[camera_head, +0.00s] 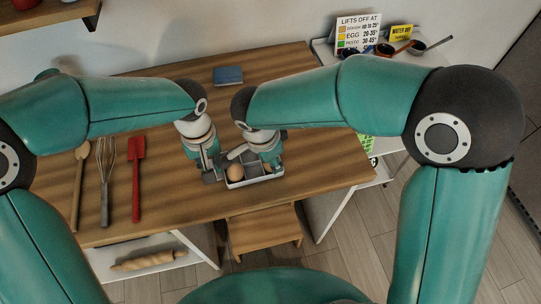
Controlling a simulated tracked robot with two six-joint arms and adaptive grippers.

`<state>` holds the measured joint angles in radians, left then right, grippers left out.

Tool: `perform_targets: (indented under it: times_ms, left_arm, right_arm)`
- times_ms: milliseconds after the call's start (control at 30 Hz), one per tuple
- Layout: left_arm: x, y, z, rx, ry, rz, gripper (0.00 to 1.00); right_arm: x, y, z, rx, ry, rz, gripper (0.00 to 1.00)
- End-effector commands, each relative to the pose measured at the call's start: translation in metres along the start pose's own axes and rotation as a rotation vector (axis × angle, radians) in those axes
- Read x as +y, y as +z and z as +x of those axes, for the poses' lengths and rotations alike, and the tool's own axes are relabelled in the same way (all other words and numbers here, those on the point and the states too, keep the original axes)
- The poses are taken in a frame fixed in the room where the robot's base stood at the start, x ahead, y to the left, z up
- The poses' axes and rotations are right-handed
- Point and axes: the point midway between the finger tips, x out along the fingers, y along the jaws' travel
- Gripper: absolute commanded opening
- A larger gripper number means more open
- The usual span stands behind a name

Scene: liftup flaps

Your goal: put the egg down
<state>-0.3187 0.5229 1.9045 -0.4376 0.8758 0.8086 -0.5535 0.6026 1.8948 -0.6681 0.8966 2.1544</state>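A brown egg (235,171) sits at the left end of a small white compartment box (256,183) near the front edge of the wooden table. Whether it rests on the box floor cannot be told. My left gripper (211,173) points down just left of the egg and the box. My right gripper (270,163) is over the right part of the box, with a grey part reaching left toward the egg. Both grippers are small and partly hidden by their own wrists, so their finger gaps are unclear.
A wooden spoon (79,180), a whisk (106,175) and a red spatula (137,175) lie on the table's left. A blue book (228,75) lies at the back. A sign (357,34) and several pans stand on the right counter. A wooden stool (263,230) stands in front.

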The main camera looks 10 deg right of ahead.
Motion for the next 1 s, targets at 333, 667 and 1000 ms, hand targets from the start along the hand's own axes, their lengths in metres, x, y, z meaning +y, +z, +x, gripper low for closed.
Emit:
perform_targets:
  times_ms: [333, 667, 1000]
  left_arm:
    - [0.0, 0.001, 0.0, -0.001, -0.001, 0.002, 0.0]
    - [0.0, 0.001, 0.0, -0.001, -0.001, 0.002, 0.0]
    - [0.0, 0.0, 0.0, -0.001, -0.001, 0.002, 0.0]
  right_arm:
    - [-0.001, 0.0, -0.001, 0.0, -0.003, 0.001, 0.65]
    - [-0.001, 0.0, -0.003, 0.0, -0.004, 0.001, 0.65]
    - [-0.002, 0.0, -0.052, 0.0, -0.009, 0.001, 0.65]
